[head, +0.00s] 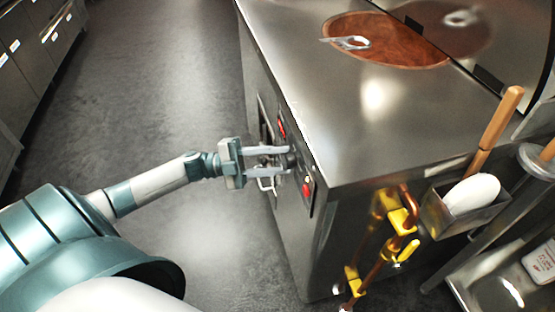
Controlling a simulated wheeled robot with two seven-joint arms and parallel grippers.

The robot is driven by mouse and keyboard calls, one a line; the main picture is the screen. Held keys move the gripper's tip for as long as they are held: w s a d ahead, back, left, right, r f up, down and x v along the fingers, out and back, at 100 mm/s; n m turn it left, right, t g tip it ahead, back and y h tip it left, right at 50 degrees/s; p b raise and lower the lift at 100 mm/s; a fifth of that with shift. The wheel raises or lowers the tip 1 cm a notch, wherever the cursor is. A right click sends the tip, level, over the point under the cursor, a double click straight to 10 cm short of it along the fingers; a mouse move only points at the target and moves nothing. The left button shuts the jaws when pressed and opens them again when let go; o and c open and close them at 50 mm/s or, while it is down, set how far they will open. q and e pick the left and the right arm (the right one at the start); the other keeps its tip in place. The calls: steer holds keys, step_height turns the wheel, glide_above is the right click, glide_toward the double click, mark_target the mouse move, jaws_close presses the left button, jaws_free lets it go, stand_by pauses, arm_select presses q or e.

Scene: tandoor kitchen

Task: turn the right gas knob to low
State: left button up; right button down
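The control panel (309,199) is on the left face of the steel tandoor counter. It carries red parts near both ends. A dark knob (292,161) shows at the panel, partly hidden by my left gripper. My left gripper (287,160) reaches in from the left, with its two fingers apart and their tips at the knob, one on each side. I cannot tell whether the fingers touch it. The knob's pointer and setting are too small to read. My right gripper is not in view.
The steel counter (400,120) has a round tandoor opening (385,42) with a metal tool across its rim. Copper pipes with yellow valves (403,220) and a steel holder (465,212) with a wooden-handled tool are at the right. The floor (170,90) left of the counter is clear.

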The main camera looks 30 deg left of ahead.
arm_select(q)
steer(key=o, duration=0.4)
steer(key=shift+c, duration=0.2)
steer(key=shift+a, duration=0.1)
steer(key=shift+s+a+f, duration=0.2)
steer(key=shift+s+a, duration=0.15)
steer(key=shift+a, duration=0.15)
steer(key=b+v, duration=0.2)
steer(key=v, duration=1.4)
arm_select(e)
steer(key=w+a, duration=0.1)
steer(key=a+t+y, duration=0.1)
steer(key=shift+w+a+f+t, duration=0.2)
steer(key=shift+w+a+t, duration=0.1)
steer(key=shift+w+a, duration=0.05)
